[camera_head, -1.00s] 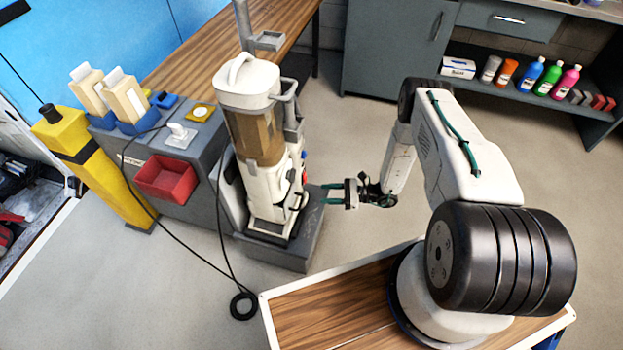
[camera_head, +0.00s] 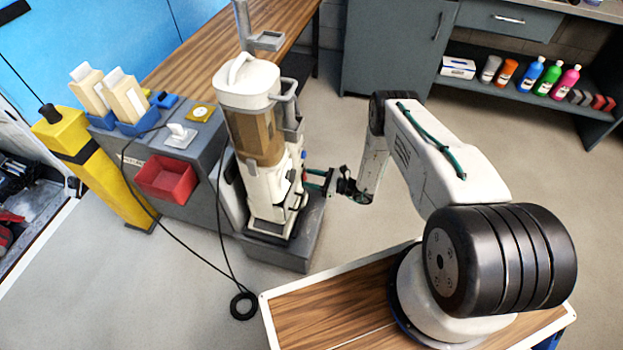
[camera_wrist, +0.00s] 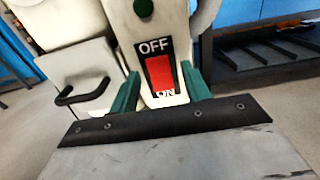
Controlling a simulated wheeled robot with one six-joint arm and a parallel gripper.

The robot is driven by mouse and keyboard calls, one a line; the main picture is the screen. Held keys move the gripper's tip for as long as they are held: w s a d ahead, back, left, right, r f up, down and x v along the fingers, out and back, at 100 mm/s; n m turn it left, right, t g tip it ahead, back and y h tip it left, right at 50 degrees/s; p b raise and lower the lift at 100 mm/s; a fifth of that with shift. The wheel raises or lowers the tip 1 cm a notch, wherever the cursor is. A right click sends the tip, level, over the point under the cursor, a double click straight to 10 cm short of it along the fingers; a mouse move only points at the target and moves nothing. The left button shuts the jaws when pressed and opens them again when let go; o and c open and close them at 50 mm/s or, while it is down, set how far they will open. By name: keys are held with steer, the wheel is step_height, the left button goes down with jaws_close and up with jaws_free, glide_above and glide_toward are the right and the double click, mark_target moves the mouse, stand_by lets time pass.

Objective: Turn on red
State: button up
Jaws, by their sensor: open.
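A red rocker switch (camera_wrist: 160,73) sits on a black plate marked OFF above and ON below, in the wrist view. It is on the side of a white and brown upright machine (camera_head: 255,135), which stands on a grey base in the head view. My gripper (camera_wrist: 160,88) is open, with one green finger to each side of the switch plate. The fingers hold nothing, and I cannot tell whether they touch the machine. In the head view my gripper (camera_head: 312,180) is at the machine's right side, and the switch itself is hard to make out there.
A grey cabinet with a red bin (camera_head: 165,178) and a yellow post (camera_head: 95,165) stand left of the machine. A black cable (camera_head: 243,305) lies on the floor. A shelf of bottles (camera_head: 540,80) is at the back right.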

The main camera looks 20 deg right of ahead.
steer(key=c, duration=1)
steer(key=shift+f+t+y, duration=0.25)
steer(key=shift+t+y, duration=0.15)
steer(key=shift+y, duration=0.1)
steer(key=shift+f+t+y, duration=0.1)
steer(key=shift+t+y, duration=0.4)
steer(key=shift+y, duration=0.2)
steer(key=o, duration=1)
